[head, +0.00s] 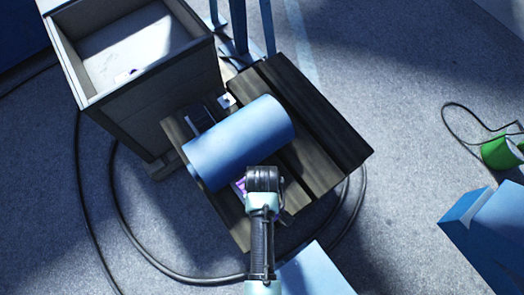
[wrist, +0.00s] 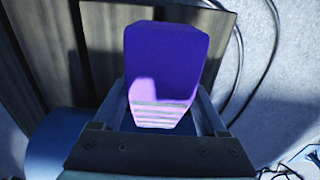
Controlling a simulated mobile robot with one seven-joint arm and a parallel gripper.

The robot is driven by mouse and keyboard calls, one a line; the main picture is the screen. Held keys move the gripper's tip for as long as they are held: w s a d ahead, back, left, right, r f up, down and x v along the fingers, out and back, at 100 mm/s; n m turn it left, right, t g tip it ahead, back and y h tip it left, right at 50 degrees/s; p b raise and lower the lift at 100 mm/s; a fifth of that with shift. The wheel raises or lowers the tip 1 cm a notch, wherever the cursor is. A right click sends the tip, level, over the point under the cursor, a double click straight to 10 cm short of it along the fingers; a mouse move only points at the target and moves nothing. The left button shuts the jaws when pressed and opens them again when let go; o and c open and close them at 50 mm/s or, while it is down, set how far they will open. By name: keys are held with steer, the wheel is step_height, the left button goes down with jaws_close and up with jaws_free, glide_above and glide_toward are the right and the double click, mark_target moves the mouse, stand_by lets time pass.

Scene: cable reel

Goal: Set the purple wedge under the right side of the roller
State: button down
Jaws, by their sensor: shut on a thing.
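The blue roller (head: 240,142) lies on its side on the dark wooden boards (head: 318,125). The purple wedge (wrist: 165,55) is between the fingers of my gripper (wrist: 162,108), with a ribbed pale band on its near end. In the head view my gripper (head: 262,183) is at the lower right side of the roller, shut on the wedge. Only a small purple part of the wedge (head: 240,186) shows there, close beside the roller; my gripper hides the rest. I cannot tell if the wedge touches the roller or boards. A blue surface (wrist: 60,130), likely the roller, shows in the wrist view.
An open grey crate (head: 180,100) stands at the upper left, near the roller. A black cable (head: 115,190) loops on the floor around the boards. A green object (head: 500,152) and blue boxes (head: 490,235) are at the right. The floor between is clear.

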steer(key=shift+w+f+b, duration=0.1)
steer(key=shift+f+b, duration=3.65)
steer(key=shift+b, duration=0.05)
steer(key=shift+w+a+r, duration=0.15)
steer(key=shift+w+r, duration=0.1)
steer(key=shift+w, duration=0.05)
steer(key=shift+w+a+f, duration=0.1)
steer(key=shift+w+a, duration=0.8)
steer(key=shift+w, duration=0.3)
jaws_free()
steer(key=shift+s, duration=0.1)
